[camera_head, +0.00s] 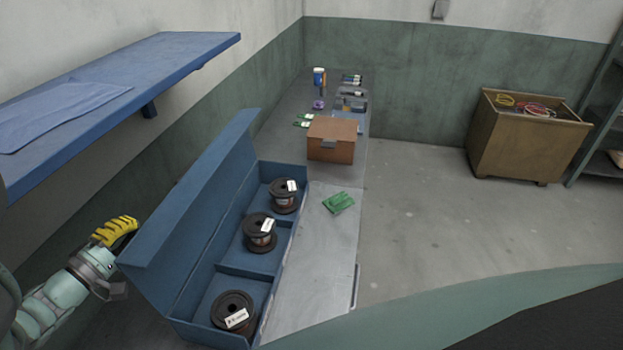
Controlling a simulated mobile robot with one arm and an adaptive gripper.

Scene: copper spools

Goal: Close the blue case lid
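The blue case (283,254) stands on the grey bench with its blue lid (190,215) open. The lid stands up along the case's left side and leans outward to the left. Three dark spools with white labels, a far one (284,196), a middle one (259,234) and a near one (233,313), sit in separate compartments. My gripper (115,262) is at the lower left, beside the near end of the lid on its outer side. A yellow ribbed piece (114,231) shows at the gripper. Whether the fingers are open or touch the lid is unclear.
A blue shelf (150,75) juts from the left wall above the arm. On the bench are a green packet (338,203), a brown box (331,140) and small items farther back. A wooden crate (527,140) stands on the floor at right. The floor between is clear.

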